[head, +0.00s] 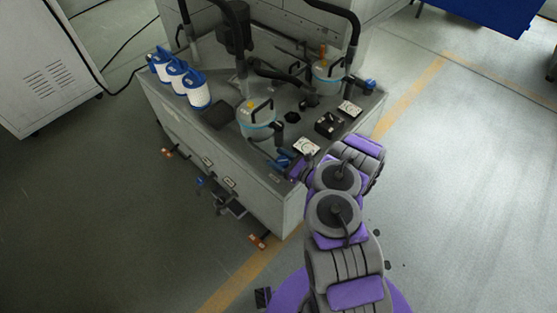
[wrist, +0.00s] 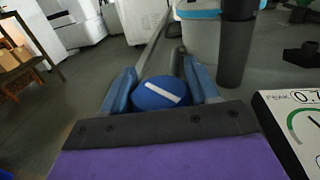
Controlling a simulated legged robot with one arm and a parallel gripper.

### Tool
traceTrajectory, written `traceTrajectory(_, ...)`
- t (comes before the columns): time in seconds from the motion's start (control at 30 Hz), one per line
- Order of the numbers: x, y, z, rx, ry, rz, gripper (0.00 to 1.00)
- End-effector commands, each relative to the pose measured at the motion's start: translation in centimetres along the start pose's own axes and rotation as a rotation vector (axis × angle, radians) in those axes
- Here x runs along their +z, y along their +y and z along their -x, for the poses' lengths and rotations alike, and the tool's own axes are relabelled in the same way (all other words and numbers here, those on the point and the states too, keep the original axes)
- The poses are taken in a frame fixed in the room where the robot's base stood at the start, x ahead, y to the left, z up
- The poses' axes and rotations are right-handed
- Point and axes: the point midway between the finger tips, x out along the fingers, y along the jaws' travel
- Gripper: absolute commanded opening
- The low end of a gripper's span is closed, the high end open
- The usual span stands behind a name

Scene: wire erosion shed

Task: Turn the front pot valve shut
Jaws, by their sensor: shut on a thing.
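The front pot valve's round blue knob (wrist: 160,94) has a white line across it. The line slopes down to the right in the wrist view. My gripper (wrist: 160,80) has its two blue fingers on either side of the knob and is shut on it. In the head view my gripper (head: 284,161) is at the front right edge of the grey bench, just in front of the front pot (head: 257,124). The arm and fingers hide most of the knob there. The pot's pale blue band (wrist: 198,14) shows at the top of the wrist view.
A white gauge box (wrist: 300,125) stands close to the right of my gripper. A dark post (wrist: 237,45) rises behind it. The back pot (head: 328,78) has a blue valve (head: 370,86) beside it. White and blue bottles (head: 197,93) line the bench's left side.

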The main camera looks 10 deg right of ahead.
Motion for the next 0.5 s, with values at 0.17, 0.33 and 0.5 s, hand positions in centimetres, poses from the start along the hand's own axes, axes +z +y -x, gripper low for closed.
traceTrajectory(0.17,0.11,-0.17,-0.17,-0.169,-0.003,-0.003,0.29)
traceTrajectory(0.33,0.13,-0.43,-0.10,-0.329,-0.005,-0.004,0.29)
traceTrajectory(0.5,0.09,-0.70,0.06,-0.490,-0.004,-0.005,0.29)
